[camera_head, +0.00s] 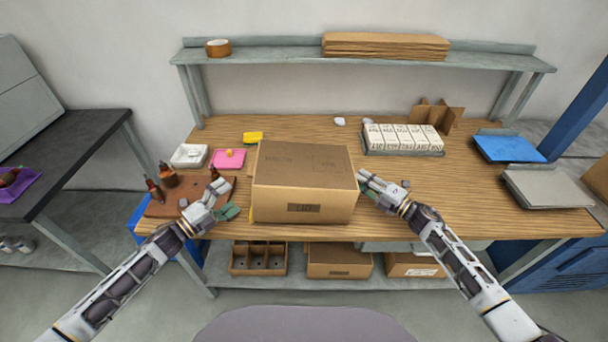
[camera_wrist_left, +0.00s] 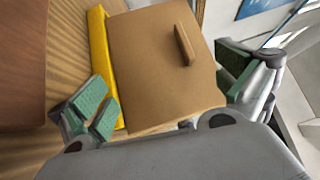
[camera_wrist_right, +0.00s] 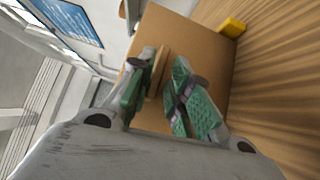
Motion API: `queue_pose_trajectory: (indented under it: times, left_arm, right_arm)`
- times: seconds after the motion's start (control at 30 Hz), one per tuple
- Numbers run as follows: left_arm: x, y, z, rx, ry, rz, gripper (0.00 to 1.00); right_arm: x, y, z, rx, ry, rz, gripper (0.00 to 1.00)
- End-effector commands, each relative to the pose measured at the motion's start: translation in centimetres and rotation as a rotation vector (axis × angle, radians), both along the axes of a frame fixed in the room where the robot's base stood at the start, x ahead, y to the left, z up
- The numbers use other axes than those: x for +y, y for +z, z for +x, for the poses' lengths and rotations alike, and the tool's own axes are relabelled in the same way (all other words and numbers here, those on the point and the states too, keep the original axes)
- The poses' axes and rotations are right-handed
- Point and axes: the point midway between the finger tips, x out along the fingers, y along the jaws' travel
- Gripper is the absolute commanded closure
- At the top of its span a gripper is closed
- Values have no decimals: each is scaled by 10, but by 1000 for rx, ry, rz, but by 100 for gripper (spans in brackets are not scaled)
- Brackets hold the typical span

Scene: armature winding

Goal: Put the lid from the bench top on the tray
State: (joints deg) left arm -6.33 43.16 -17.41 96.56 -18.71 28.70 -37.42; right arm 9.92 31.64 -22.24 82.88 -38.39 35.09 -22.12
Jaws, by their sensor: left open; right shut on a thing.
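A large closed-topped cardboard box shape (camera_head: 304,165), which I take for the lid, stands level at the front middle of the bench, with a dark label on its front. I cannot tell whether a tray is under it. My right gripper (camera_head: 366,186) is at its right side, shut on a small cardboard tab (camera_wrist_right: 157,72) there. My left gripper (camera_head: 224,198) is open beside its left side. In the left wrist view the left side's tab (camera_wrist_left: 185,45) shows between the wide-spread fingers (camera_wrist_left: 165,90), which are clear of it.
A yellow strip (camera_wrist_left: 103,60) runs along the box's left side. Left of it are a brown mat (camera_head: 165,208) with bottles, a pink tray (camera_head: 226,164) and a white tray (camera_head: 189,156). A rack of white boxes (camera_head: 402,152) stands at the back right. The front right is clear.

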Motion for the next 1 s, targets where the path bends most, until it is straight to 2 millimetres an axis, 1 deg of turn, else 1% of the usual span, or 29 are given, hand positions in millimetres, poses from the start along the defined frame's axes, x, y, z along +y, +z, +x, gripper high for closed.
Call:
queue_pose_trajectory:
  times: [0.03,0.27,0.3,0.47,1.0]
  left_arm:
    - [0,-1,0,0,0,0,0]
    - [0,-1,0,0,0,0,0]
    - [0,-1,0,0,0,0,0]
    - [0,-1,0,0,0,0,0]
    - [0,0,0,0,0,0,0]
  right_arm:
    - [-1,-23,-6,29,-4,-24,100]
    - [-1,-23,-6,29,-4,-24,100]
    - [-1,-23,-6,29,-4,-24,76]
    - [0,-23,-6,28,-2,-23,56]
    - [-1,-19,-6,25,-1,-18,56]
